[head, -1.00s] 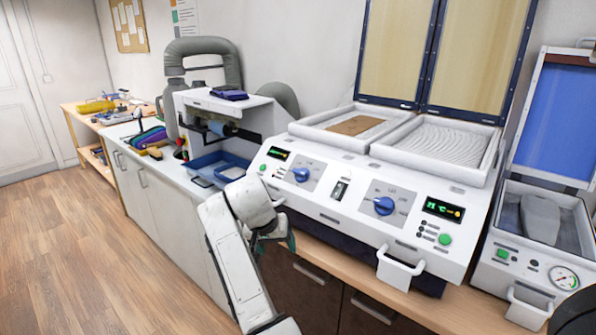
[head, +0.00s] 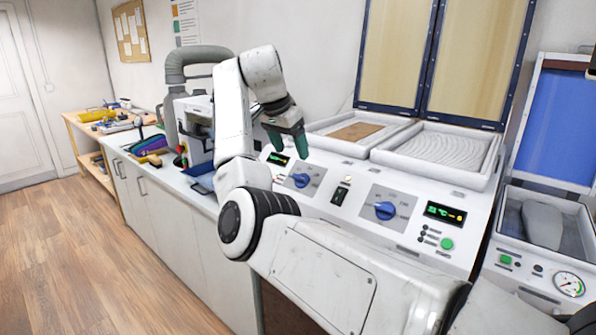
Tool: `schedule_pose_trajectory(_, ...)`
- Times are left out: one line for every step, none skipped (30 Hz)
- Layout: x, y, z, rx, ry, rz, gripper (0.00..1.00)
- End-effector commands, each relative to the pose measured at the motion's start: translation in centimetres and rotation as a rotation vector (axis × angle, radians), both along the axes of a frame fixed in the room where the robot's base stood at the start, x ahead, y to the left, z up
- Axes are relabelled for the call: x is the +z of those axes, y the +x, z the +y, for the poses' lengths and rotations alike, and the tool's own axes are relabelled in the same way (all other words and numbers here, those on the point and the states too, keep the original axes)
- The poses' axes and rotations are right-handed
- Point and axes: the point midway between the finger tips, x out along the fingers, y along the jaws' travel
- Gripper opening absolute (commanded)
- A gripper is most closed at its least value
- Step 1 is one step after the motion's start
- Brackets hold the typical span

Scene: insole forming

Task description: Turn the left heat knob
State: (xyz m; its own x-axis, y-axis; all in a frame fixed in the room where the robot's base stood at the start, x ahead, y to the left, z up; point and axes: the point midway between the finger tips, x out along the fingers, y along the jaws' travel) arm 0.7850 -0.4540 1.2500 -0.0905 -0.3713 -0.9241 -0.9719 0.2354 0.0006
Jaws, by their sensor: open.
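The left heat knob (head: 301,180) is blue and sits on a grey dial plate on the sloped front panel of the white heating machine (head: 335,222). A second blue knob (head: 385,210) is further right on the same panel. My gripper (head: 302,156) has dark green fingers that point down. It is open and appears just above and behind the left knob in the picture, apart from it. I see nothing between its fingers. My arm hides the lower front of the machine and part of the bench.
The machine's two lids stand raised at the back, over a left tray (head: 322,140) and a right tray (head: 481,158). A press with a blue lid (head: 560,125) and a gauge (head: 568,284) stands at the right. A small switch (head: 340,192) sits between the knobs.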

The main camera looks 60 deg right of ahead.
Motion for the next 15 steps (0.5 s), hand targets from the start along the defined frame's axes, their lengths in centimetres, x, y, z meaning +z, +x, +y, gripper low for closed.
schedule_pose_trajectory(-0.9,-0.2,-0.3,-0.001,0.002,0.002,0.74)
schedule_pose_trajectory(-1.4,-0.2,-0.6,0.0,0.001,0.003,0.74)
schedule_pose_trajectory(-2.1,-0.3,-0.8,0.0,0.002,0.003,0.74)
schedule_pose_trajectory(-2.6,-0.3,-1.0,0.0,0.001,0.003,0.74)
schedule_pose_trajectory(-3.1,-0.4,-1.2,-0.001,0.001,0.003,0.74)
schedule_pose_trajectory(-3.8,-0.4,-1.5,0.0,0.001,0.003,0.74)
schedule_pose_trajectory(-4.2,-0.5,-1.7,0.001,0.001,0.003,0.74)
schedule_pose_trajectory(-4.7,-0.5,-1.9,0.001,0.001,0.003,0.74)
schedule_pose_trajectory(-5.3,-0.6,-2.1,0.0,0.001,0.002,0.74)
schedule_pose_trajectory(-5.7,-0.6,-2.3,0.001,0.0,0.001,0.74)
schedule_pose_trajectory(-6.0,-0.6,-2.4,0.001,0.0,0.001,0.74)
schedule_pose_trajectory(-6.5,-0.7,-2.6,0.001,0.0,0.002,0.74)
schedule_pose_trajectory(-6.8,-0.7,-2.7,0.001,0.0,0.002,0.74)
schedule_pose_trajectory(-7.0,-0.7,-2.8,0.002,0.0,0.001,0.74)
schedule_pose_trajectory(-7.3,-0.7,-2.9,0.001,-0.001,0.001,0.74)
